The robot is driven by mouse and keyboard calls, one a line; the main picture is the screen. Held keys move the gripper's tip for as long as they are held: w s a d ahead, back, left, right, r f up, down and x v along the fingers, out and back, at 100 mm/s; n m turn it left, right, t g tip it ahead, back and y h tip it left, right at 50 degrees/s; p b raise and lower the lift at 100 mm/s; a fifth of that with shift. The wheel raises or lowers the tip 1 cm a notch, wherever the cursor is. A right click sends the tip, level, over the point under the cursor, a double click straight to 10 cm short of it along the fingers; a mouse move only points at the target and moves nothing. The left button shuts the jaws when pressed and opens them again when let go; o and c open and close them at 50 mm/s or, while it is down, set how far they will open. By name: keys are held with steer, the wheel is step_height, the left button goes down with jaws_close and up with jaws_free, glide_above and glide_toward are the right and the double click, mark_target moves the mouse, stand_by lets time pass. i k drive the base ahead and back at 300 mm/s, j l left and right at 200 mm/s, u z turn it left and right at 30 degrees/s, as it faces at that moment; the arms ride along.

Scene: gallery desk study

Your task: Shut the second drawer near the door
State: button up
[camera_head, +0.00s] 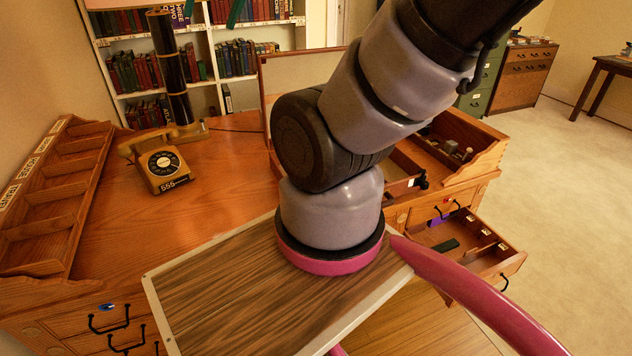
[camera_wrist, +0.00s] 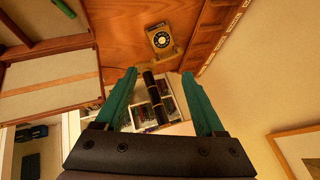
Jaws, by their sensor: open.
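An open wooden drawer (camera_head: 512,264) juts out from the right side of the desk in the head view. It holds a dark block, a purple item and a few small things. A black handle hangs on its front. Other drawer fronts with black handles sit beside and above it, seemingly shut. My gripper (camera_wrist: 160,74) is open and empty in the wrist view, its two green fingers apart. It is up in the air, facing the desk's telephone side and the bookshelf, well away from the open drawer. My arm hides part of the desk in the head view.
A telephone (camera_head: 163,168) and a dark column (camera_head: 170,68) stand on the desk, with a slotted rack (camera_head: 62,205) at left. Bookshelves (camera_head: 222,62) stand behind. A raised lid-like panel and a compartment with small items are at the desk's right. Carpet (camera_head: 575,170) at right is clear.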

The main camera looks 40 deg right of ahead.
mark_target(448, 238)
steer(key=k+j, duration=0.1)
steer(key=k, duration=0.3)
steer(key=k+j, duration=0.1)
steer(key=k, duration=0.35)
steer(key=k+z, duration=0.15)
steer(key=z, duration=0.35)
steer(key=k+z, duration=0.1)
steer(key=z, duration=0.35)
steer(key=k+l+z, duration=0.1)
steer(key=z, duration=1)
steer(key=l+u, duration=0.15)
steer(key=k+l+u, duration=0.15)
steer(key=l, duration=0.2)
